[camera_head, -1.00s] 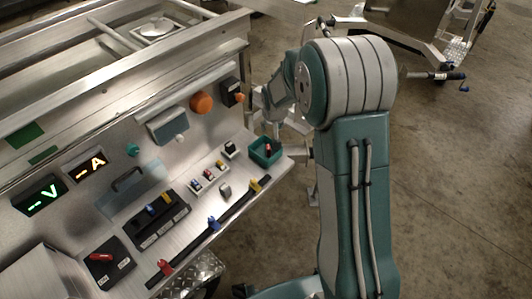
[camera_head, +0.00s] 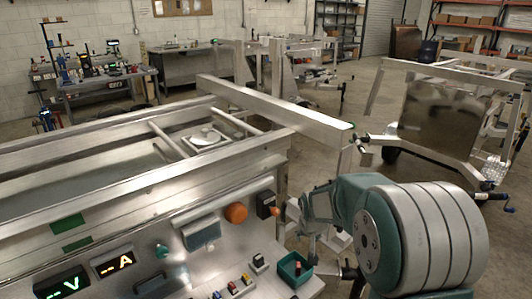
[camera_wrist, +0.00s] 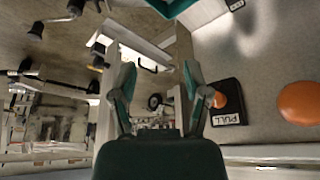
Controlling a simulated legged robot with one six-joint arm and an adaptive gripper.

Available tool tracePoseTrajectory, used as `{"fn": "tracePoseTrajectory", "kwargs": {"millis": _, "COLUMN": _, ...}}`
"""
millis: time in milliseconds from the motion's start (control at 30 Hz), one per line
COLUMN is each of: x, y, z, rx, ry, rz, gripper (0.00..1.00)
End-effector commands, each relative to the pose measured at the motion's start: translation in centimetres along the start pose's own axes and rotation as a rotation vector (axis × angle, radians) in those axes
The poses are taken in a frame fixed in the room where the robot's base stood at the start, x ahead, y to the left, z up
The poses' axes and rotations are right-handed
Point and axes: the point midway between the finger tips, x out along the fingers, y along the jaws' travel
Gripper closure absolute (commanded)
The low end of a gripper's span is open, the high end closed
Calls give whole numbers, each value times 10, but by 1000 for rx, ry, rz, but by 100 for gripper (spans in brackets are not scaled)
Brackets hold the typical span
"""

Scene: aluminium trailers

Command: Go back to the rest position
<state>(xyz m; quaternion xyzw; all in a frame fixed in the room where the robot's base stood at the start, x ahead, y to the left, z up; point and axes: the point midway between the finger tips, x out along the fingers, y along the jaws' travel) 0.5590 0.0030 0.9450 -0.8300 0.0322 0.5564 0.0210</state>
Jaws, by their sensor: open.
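My gripper (camera_wrist: 158,75) shows in the wrist view with its two green fingers spread apart and nothing between them. Beyond the fingers are the floor and metal frames. The panel with the orange knob (camera_wrist: 298,103) and the black PULL switch (camera_wrist: 225,102) is to the right, apart from the fingers. In the head view, my bent arm fills the lower right, beside the panel's right end. My fingers cannot be made out clearly there.
The aluminium trailer (camera_head: 70,208) and its control panel fill the left. A teal bin (camera_head: 294,270) with a red item sits at the panel's right end, close to my arm. Another trailer (camera_head: 440,122) stands behind at right.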

Motion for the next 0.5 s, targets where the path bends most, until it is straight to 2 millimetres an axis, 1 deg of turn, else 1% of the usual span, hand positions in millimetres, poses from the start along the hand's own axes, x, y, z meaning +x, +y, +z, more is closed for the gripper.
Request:
{"fn": "tracePoseTrajectory", "kwargs": {"millis": 33, "x": -14, "y": 1, "z": 1, "rx": -1, "ry": 10, "rz": -1, "gripper": 39}}
{"fn": "tracePoseTrajectory", "kwargs": {"millis": 67, "x": -23, "y": 2, "z": 2, "rx": -2, "ry": 12, "rz": -1, "gripper": 39}}
{"fn": "tracePoseTrajectory", "kwargs": {"millis": 133, "x": -48, "y": 3, "z": 9, "rx": -5, "ry": 20, "rz": -2, "gripper": 39}}
{"fn": "tracePoseTrajectory", "kwargs": {"millis": 200, "x": -73, "y": 6, "z": 18, "rx": -8, "ry": 27, "rz": -2, "gripper": 39}}
{"fn": "tracePoseTrajectory", "kwargs": {"millis": 267, "x": -93, "y": 7, "z": 27, "rx": -11, "ry": 31, "rz": -3, "gripper": 39}}
{"fn": "tracePoseTrajectory", "kwargs": {"millis": 300, "x": -106, "y": 8, "z": 33, "rx": -14, "ry": 36, "rz": -4, "gripper": 39}}
{"fn": "tracePoseTrajectory", "kwargs": {"millis": 367, "x": -125, "y": 10, "z": 43, "rx": -17, "ry": 41, "rz": -5, "gripper": 39}}
{"fn": "tracePoseTrajectory", "kwargs": {"millis": 500, "x": -165, "y": 14, "z": 71, "rx": -24, "ry": 52, "rz": -9, "gripper": 39}}
